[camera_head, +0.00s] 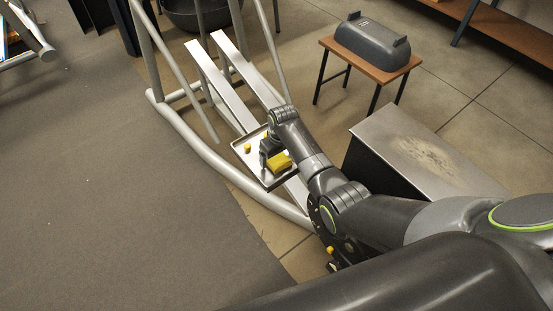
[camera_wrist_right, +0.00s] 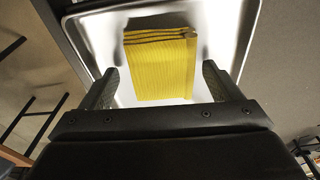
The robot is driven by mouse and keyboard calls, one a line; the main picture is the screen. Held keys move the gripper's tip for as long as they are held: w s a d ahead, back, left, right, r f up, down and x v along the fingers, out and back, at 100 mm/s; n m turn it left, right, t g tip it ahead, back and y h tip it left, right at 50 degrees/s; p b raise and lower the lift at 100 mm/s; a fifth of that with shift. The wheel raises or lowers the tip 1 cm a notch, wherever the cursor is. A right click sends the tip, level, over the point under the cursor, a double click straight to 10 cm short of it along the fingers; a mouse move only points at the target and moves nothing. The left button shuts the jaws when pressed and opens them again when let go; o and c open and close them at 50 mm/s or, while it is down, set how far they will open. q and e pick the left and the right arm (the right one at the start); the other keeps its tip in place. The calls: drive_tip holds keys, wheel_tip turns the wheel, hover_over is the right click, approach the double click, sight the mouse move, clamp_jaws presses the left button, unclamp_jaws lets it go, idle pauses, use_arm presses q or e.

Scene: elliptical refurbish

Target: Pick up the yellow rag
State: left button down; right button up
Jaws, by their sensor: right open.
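The yellow rag (camera_head: 279,162) is folded and lies in a shallow metal tray (camera_head: 291,182) on the elliptical's pale rails. In the right wrist view the rag (camera_wrist_right: 160,68) shows as a ribbed, folded yellow block on the bright tray (camera_wrist_right: 228,40). My right gripper (camera_head: 266,158) is over the tray, close to the rag. In the wrist view the fingers of my right gripper (camera_wrist_right: 160,82) stand apart, one on each side of the rag's near part, with a gap on both sides. I cannot tell whether they touch the tray. My left gripper is not in view.
Small yellow pieces (camera_head: 247,148) lie at the tray's left side. The elliptical's grey tubes (camera_head: 196,133) rise around the rails. A worn metal-topped box (camera_head: 425,150) stands at right. Behind it, a small wooden table (camera_head: 370,66) bears a grey cover (camera_head: 371,42). Dark mat (camera_head: 110,190) at left is clear.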

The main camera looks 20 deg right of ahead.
sight(277, 157)
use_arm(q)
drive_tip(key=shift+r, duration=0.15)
use_arm(e)
drive_tip(key=shift+f, duration=0.25)
idle(0.3)
drive_tip(key=c, duration=1.1)
drive_tip(key=shift+r, duration=0.1)
